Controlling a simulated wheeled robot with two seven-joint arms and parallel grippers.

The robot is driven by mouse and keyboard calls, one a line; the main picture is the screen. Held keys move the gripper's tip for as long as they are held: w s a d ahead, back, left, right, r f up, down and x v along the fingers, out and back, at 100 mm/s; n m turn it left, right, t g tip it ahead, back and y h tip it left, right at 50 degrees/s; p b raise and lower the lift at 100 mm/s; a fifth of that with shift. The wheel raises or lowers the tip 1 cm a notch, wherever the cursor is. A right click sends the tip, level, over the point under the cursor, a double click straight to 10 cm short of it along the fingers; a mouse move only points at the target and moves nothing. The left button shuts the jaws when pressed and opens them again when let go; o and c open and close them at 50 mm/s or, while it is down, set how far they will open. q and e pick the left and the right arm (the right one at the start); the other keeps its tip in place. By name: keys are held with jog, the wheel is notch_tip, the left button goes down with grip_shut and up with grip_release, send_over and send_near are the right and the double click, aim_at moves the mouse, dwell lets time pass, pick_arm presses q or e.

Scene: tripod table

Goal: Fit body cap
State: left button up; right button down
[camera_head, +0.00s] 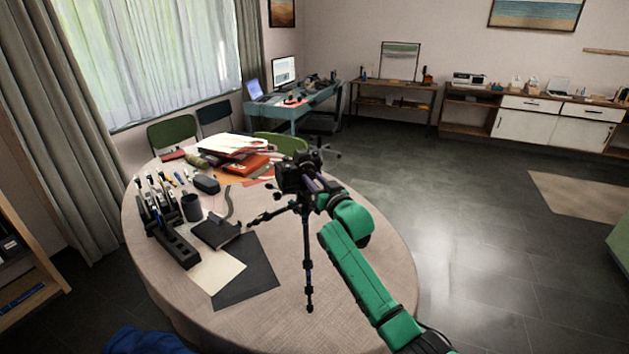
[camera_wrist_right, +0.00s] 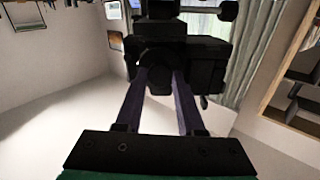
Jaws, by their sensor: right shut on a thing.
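A black camera (camera_head: 289,177) stands on top of a black tripod (camera_head: 307,245) on the round table. My right gripper (camera_head: 315,187) comes in from the right, its fingertips close against the camera. In the right wrist view, the two purple fingers of my gripper (camera_wrist_right: 160,78) are shut on a dark round piece, the body cap (camera_wrist_right: 158,83), in front of the camera body (camera_wrist_right: 195,57). Cap and camera are both dark there, so I cannot tell whether the cap is seated or only touching. My left gripper is not in view.
The round table (camera_head: 190,312) bears a black organizer (camera_head: 172,243), a dark cup (camera_head: 191,207), a dark mat (camera_head: 247,275) and papers with a red folder (camera_head: 246,165) behind. Tripod legs spread over the table. The floor to the right (camera_head: 480,240) is clear.

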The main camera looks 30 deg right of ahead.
jog(key=shift+r, duration=0.1)
jog(key=shift+r+m+p, duration=0.15)
jog(key=shift+m+p, duration=0.6)
jog(key=shift+m, duration=0.55)
jog(key=shift+m+p, duration=0.55)
jog(key=shift+m, duration=0.45)
